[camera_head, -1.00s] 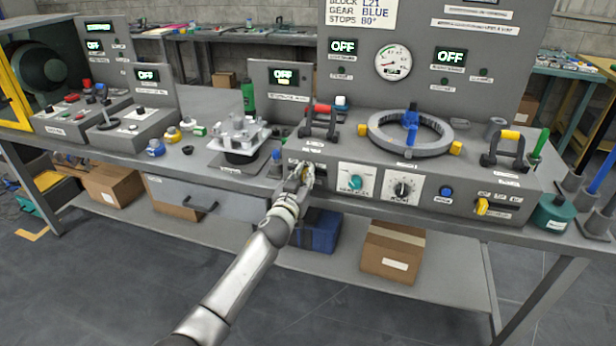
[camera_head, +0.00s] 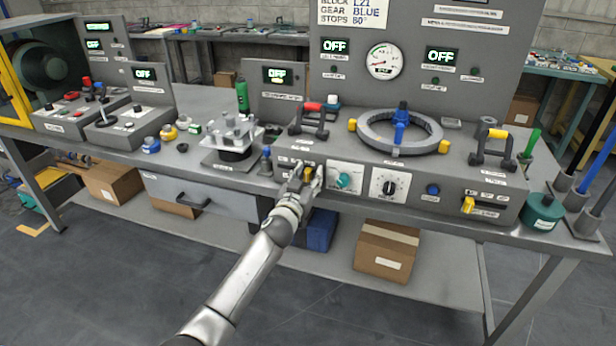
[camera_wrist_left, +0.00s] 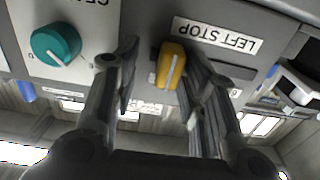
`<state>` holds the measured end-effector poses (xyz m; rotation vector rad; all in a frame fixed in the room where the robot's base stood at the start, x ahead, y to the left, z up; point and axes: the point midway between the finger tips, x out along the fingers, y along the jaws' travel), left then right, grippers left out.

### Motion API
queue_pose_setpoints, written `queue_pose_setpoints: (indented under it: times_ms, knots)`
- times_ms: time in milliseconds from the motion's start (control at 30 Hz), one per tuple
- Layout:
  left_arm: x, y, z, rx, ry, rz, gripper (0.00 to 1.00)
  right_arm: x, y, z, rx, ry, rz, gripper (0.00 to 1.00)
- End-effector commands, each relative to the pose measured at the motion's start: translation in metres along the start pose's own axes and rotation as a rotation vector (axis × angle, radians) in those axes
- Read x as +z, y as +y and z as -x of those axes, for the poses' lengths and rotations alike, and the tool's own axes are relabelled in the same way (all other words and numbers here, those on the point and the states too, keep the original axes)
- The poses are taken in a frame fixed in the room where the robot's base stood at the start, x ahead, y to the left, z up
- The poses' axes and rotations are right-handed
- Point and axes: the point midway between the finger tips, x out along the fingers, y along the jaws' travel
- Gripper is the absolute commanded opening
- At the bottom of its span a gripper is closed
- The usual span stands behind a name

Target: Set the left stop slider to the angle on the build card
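The left stop slider has a yellow knob with a pale line (camera_wrist_left: 171,66), next to an upside-down LEFT STOP label (camera_wrist_left: 216,36) in the left wrist view. My left gripper (camera_head: 304,180) is at the left end of the console front in the head view. Its fingers (camera_wrist_left: 165,85) are open on either side of the knob, with a visible gap on the left; the other finger is close to it, and contact is unclear. The build card (camera_head: 352,13) reads gear BLUE and stops 80° or 60°; the digit is blurred. My right gripper is out of view.
A teal dial (camera_head: 343,180) and a black dial (camera_head: 389,187) sit right of the slider. A ring fixture with a blue pointer (camera_head: 400,130) stands on top, between a red-grip handle (camera_head: 310,118) and a yellow-grip handle (camera_head: 491,146). A yellow right-hand slider knob (camera_head: 468,205) is at the right.

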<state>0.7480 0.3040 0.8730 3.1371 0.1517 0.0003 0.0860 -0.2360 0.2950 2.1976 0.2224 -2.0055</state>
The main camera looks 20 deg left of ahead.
Motion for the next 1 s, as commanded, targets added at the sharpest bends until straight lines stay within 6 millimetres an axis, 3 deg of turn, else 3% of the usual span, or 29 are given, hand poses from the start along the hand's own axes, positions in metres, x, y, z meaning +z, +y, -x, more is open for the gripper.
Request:
queue_pose_setpoints:
  times_ms: [333,800,1000]
  knots:
    - [0.001,-0.001,0.016,-0.002,-0.001,-0.003,0.39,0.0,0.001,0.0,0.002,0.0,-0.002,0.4]
    - [0.001,0.0,0.092,0.0,-0.002,0.001,0.39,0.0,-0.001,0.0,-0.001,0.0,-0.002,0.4]
    - [0.001,0.001,0.114,0.001,-0.001,0.001,0.39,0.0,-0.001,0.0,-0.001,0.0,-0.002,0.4]
